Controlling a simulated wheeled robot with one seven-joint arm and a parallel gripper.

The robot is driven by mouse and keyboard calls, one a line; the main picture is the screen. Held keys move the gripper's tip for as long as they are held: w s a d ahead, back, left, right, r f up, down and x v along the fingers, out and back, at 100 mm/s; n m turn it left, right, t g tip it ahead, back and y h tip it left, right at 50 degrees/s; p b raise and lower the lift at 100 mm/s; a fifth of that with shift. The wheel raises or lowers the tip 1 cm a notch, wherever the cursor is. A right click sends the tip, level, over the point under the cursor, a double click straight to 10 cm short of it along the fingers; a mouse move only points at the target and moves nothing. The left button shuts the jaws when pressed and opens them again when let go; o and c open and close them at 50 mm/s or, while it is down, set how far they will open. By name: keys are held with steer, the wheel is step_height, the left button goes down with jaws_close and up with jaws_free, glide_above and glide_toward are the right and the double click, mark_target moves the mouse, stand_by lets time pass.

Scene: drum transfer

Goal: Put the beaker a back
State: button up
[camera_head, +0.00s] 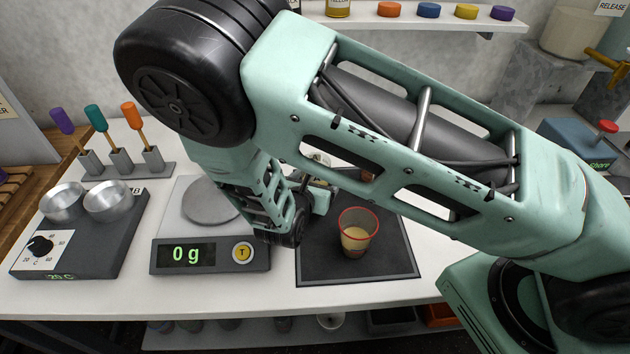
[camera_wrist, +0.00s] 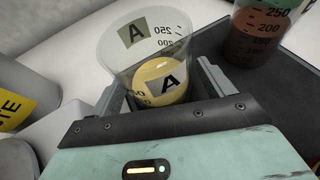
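Beaker A, clear with a black A label and pale yellow contents, shows in the wrist view (camera_wrist: 150,52). My gripper (camera_wrist: 168,88) has its fingers apart, one on each side of the beaker's lower part. Dark slivers show between beaker and fingers, so it looks open around the beaker, not clamped. In the head view my gripper (camera_head: 318,196) is low by the dark mat (camera_head: 320,268), and my arm hides most of what lies there. Whether beaker A stands on the mat cannot be told.
A red-rimmed beaker with tan contents (camera_head: 358,236) stands on the mat, close right of my gripper. A brown-filled beaker (camera_wrist: 262,35) is right of beaker A. A scale reading 0 g (camera_head: 210,256) and a heater with two bowls (camera_head: 85,250) stand left. A yellow-labelled container (camera_wrist: 14,106) is left.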

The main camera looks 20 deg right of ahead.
steer(key=shift+r, duration=0.15)
steer(key=b+v, duration=0.3)
steer(key=v, duration=0.9)
